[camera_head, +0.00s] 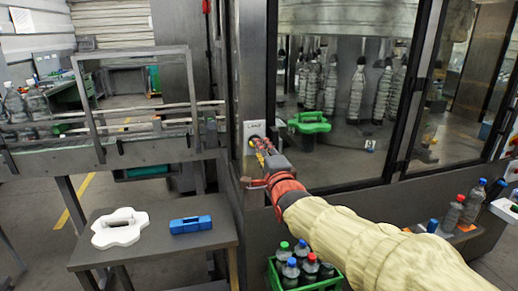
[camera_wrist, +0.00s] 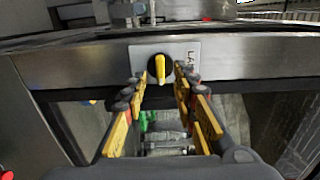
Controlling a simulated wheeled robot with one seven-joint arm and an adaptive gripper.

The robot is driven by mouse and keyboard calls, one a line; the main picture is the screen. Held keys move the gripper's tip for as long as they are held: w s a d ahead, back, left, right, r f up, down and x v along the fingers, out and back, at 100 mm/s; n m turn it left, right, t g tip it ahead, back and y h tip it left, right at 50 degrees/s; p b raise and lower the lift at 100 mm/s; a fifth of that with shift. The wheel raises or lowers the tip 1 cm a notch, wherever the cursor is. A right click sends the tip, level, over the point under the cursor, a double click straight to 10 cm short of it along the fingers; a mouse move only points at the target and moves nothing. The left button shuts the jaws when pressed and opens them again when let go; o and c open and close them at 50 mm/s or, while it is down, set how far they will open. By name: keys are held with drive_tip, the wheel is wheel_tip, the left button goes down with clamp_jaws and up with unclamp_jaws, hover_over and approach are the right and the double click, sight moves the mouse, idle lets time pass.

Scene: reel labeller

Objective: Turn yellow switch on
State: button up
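The yellow switch (camera_wrist: 160,68) is a small yellow lever on a round black base, set in a light plate (camera_wrist: 192,62) with lettering at its right side. Its lever stands nearly upright in the wrist view. My gripper (camera_wrist: 160,84) is open, with one yellow finger to the left and one to the right of the switch. Whether the fingertips touch the lever cannot be told. In the head view my gripper (camera_head: 260,147) is right in front of the plate (camera_head: 253,127) on the machine post and hides most of the switch.
A side table (camera_head: 165,248) at lower left holds a white part (camera_head: 120,228) and a blue part (camera_head: 191,224). A green crate (camera_head: 335,283) of bottles stands below my arm. Glass panels (camera_head: 340,130) with hanging bottles behind lie to the right of the post.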

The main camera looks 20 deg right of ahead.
drive_tip(key=s, duration=0.9)
drive_tip(key=s+f+n+g, duration=0.4)
drive_tip(key=f+n, duration=0.1)
drive_tip(key=f, duration=0.3)
drive_tip(key=s+f+n+g, duration=0.3)
drive_tip(key=s+f+n, duration=0.15)
drive_tip(key=f, duration=0.25)
drive_tip(key=s+n+g+p, duration=0.3)
drive_tip(key=s+n+g, duration=0.2)
drive_tip(key=s, duration=1.5)
drive_tip(key=n, duration=0.3)
drive_tip(key=shift+f+n+p, duration=0.25)
drive_tip(key=shift+n+p, duration=0.05)
drive_tip(key=shift+n, duration=0.05)
